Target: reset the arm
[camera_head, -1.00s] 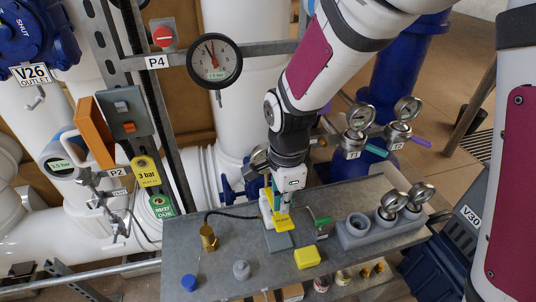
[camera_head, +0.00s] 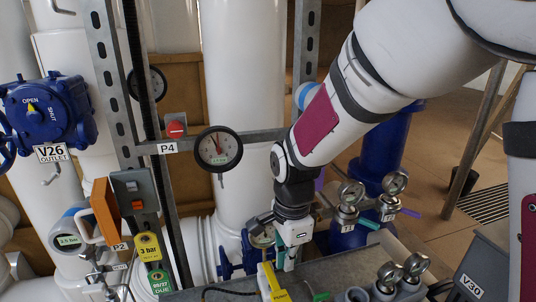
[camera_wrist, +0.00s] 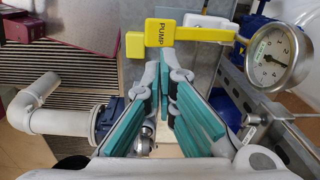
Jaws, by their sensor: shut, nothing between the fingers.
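My gripper (camera_head: 289,266) points down at the end of my arm, above the grey bench (camera_head: 215,292), in the head view. Its fingers are together with nothing between them. In the wrist view, the teal-padded fingers of my gripper (camera_wrist: 165,68) converge just below a yellow PUMP tag (camera_wrist: 160,32). The yellow tag also shows in the head view (camera_head: 270,282), beside and below the fingers. I cannot tell from these views whether the fingers touch it.
Two gauges (camera_head: 351,192) with teal and purple handles stand right of my gripper. A round gauge (camera_head: 218,149) and a red button (camera_head: 176,129) are on the rail behind. A blue V26 valve (camera_head: 45,113) is at left. A gauge (camera_wrist: 271,58) is close in the wrist view.

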